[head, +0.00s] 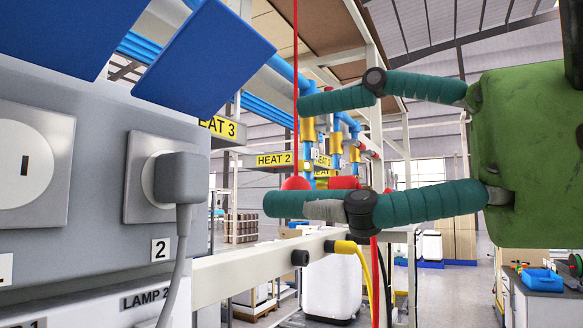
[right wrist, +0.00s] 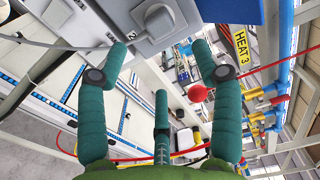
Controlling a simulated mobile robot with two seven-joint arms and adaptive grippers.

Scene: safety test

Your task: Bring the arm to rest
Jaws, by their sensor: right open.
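My right gripper (head: 288,153) reaches in from the right in the head view, with a green palm and teal padded fingers. Its fingers are spread apart and nothing is between them. In the right wrist view my right gripper (right wrist: 160,60) shows three separated fingers, pointing toward the grey panel. A grey plug (head: 180,178) sits in the socket marked 2, to the left of the fingertips, with a visible gap in the head view. The plug also shows in the right wrist view (right wrist: 158,22), beyond the fingertips. My left gripper is not in view.
A red cord (head: 295,60) with a red ball (head: 296,183) hangs by the fingers; its depth is unclear. The grey socket panel (head: 90,110) with raised blue covers (head: 205,55) fills the left. Blue pipes and a white rail (head: 245,265) lie behind. A workbench (head: 530,300) stands at right.

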